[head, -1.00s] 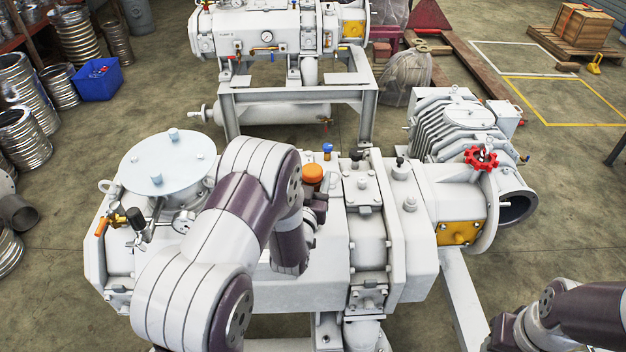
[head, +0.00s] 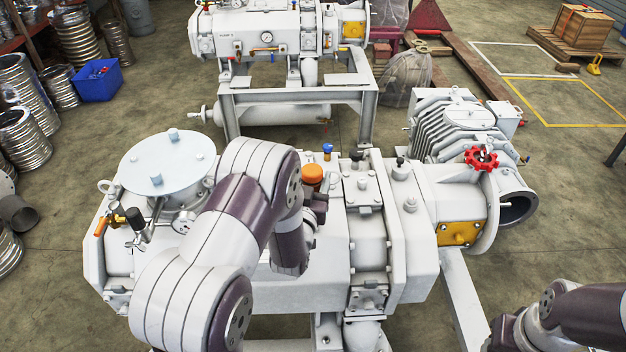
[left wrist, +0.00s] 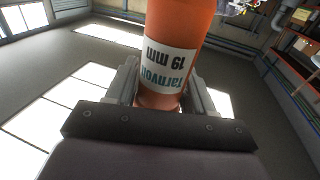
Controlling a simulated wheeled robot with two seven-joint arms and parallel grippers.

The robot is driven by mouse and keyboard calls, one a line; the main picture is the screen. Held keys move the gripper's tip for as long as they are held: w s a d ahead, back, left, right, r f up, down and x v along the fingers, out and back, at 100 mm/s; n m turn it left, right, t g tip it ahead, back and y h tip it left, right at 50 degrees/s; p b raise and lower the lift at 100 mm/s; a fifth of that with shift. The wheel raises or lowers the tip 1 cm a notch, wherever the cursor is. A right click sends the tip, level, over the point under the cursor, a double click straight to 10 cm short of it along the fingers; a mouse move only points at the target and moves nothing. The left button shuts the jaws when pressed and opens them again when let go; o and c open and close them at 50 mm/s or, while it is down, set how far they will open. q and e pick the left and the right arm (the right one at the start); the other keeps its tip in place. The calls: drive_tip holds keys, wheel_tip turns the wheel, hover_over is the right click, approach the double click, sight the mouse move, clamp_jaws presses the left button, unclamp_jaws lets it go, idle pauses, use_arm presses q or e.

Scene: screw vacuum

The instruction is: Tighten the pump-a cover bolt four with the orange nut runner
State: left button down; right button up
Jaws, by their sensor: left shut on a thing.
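The orange nut runner (left wrist: 178,30), with a white label reading 19 mm, stands between the fingers of my left gripper (left wrist: 164,85), which is shut on it. In the head view my left arm reaches over the near white pump (head: 335,230) and hides part of its middle. An orange round end (head: 312,173) shows beside my wrist; it looks like the nut runner, but I cannot be sure. The tool's socket and any bolt it may touch are hidden. Bolt four cannot be singled out. My right forearm shows at the lower right, its gripper out of view.
The pump carries a round lid (head: 168,160), a red handwheel (head: 481,158) and a gauge (head: 183,222). A second pump (head: 270,35) stands behind on a grey frame. A blue bin (head: 98,80) and metal hoses are at the left. Floor is open at the right.

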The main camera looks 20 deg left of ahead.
sight(313, 166)
use_arm(q)
drive_tip(key=shift+f+b, duration=0.3)
drive_tip(key=shift+b, duration=0.15)
idle(0.4)
idle(0.3)
drive_tip(key=shift+r+p, duration=1.95)
drive_tip(key=shift+r, duration=0.7)
drive_tip(key=shift+f, duration=0.1)
